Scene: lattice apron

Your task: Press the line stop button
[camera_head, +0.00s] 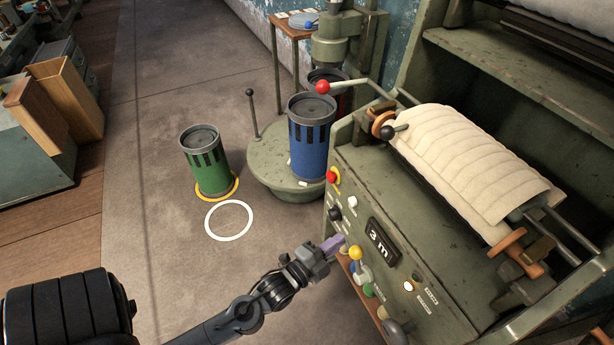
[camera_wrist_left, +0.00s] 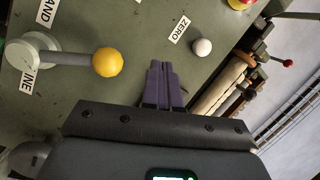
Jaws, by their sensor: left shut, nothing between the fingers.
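A red button on a yellow collar (camera_head: 333,176), which looks like the line stop button, sits at the upper left of the machine's control panel (camera_head: 352,176). It shows partly at the top edge of the left wrist view (camera_wrist_left: 240,3); I cannot read a label for it. My left gripper (camera_head: 338,241) is shut and empty, with its purple fingers by the panel's left side, below the red button and apart from it. The fingers show in the wrist view (camera_wrist_left: 164,68), beneath a white knob (camera_wrist_left: 202,47). My right gripper is not in view.
A yellow-ball lever (camera_head: 355,252) stands close to the fingers; its labels include ZERO, HAND and LINE nearby. A black knob (camera_head: 335,213) and white knob (camera_head: 352,202) lie between fingers and red button. A blue can (camera_head: 310,150) and green can (camera_head: 205,165) stand left.

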